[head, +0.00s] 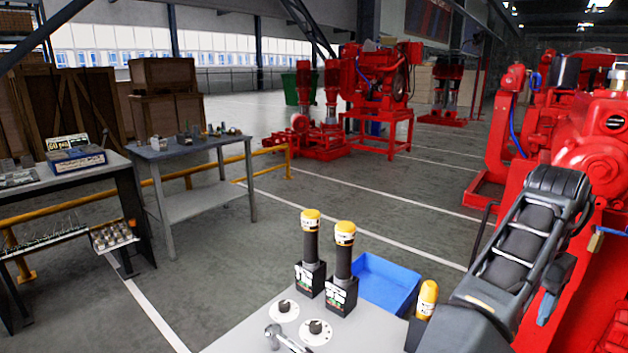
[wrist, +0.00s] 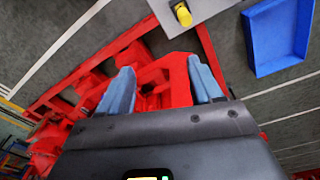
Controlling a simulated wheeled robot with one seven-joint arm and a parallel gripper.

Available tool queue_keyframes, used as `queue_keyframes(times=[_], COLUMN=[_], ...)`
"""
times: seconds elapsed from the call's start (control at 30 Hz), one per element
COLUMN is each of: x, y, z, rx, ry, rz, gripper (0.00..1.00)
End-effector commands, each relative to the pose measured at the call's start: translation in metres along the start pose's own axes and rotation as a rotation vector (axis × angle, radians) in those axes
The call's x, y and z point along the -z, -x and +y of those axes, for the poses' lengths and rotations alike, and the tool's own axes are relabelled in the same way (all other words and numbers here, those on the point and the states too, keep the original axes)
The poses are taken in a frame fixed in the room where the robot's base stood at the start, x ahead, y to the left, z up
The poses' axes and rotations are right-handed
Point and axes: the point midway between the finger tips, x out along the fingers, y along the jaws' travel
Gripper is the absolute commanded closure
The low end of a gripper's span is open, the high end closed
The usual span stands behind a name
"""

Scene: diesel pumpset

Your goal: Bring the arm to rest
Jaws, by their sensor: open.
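My arm (head: 523,245), dark grey and black, rises at the right of the head view in front of red machinery. My gripper (wrist: 161,86) shows in the wrist view with its two blue fingers wide apart and nothing between them. Red metal parts (wrist: 165,75) lie beyond the fingers; I cannot tell how far off.
A grey worktop (head: 250,330) in front carries yellow-capped black holders (head: 341,270), dials and a wrench (head: 285,340). A blue tray (head: 388,284) sits beside it. A large red machine (head: 600,150) stands close at right. Open floor (head: 400,205) lies beyond.

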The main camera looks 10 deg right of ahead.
Motion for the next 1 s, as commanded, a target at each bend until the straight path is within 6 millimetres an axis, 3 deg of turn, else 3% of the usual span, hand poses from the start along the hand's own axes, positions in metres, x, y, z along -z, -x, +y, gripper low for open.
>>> queue_keyframes(times=[0.47, 0.73, 1.0], x=[0.045, 0.08, 0.08], y=[-0.029, -0.046, -0.058], z=[0.044, 0.084, 0.105], rx=[-0.077, -0.15, -0.164], ry=[0.065, 0.223, 0.488], rz=[0.284, 0.613, 0.92], gripper=[0.35, 0.35, 0.35])
